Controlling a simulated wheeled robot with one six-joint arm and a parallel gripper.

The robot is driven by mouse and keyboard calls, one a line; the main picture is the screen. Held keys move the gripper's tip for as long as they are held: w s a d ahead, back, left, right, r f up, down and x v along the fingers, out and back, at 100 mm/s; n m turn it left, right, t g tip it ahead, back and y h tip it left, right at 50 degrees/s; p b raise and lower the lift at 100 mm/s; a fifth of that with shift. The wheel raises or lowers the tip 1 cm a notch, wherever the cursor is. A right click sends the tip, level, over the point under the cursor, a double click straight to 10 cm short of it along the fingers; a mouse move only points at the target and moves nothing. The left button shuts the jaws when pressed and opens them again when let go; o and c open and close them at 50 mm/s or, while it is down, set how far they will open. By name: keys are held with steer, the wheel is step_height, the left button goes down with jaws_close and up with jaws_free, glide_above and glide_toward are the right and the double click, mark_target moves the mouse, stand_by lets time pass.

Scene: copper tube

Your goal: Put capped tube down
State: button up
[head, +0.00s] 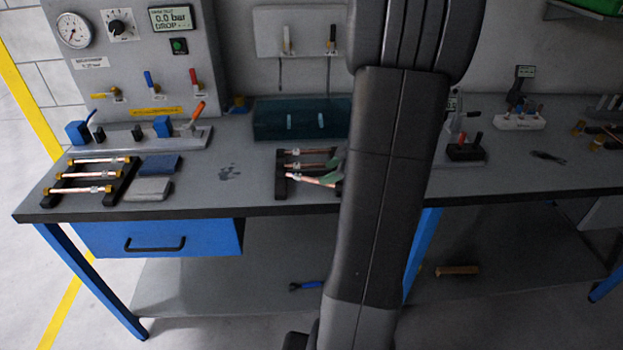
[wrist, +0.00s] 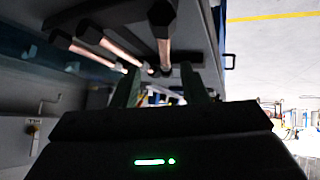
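The right-hand dark rack (head: 281,187) on the bench holds copper tubes. The front copper tube (head: 312,179) lies more slanted than the two behind it, its right end close to my gripper (head: 335,170). The green fingers show at the rack's right side, partly hidden by my arm. In the wrist view my gripper (wrist: 160,82) has its two fingers spread, with a clear gap between them. A copper tube with a dark end (wrist: 162,35) lies just beyond the fingertips, and other tubes show to its left. I see no tube clamped between the fingers.
A left rack (head: 121,188) holds several copper tubes beside a blue pad (head: 160,164) and a grey pad (head: 150,188). A dark teal case (head: 300,119) stands behind the right rack. The bench between the racks is mostly clear.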

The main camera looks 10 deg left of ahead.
mark_target(313, 179)
steer(key=x, duration=0.2)
steer(key=p+x, duration=0.1)
steer(key=x, duration=0.1)
steer(key=shift+s+a+r, duration=0.15)
steer(key=shift+s, duration=0.2)
steer(key=shift+w+a+f, duration=0.15)
steer(key=shift+a+f, duration=0.15)
steer(key=shift+f, duration=0.05)
jaws_close()
steer(key=shift+r, duration=0.15)
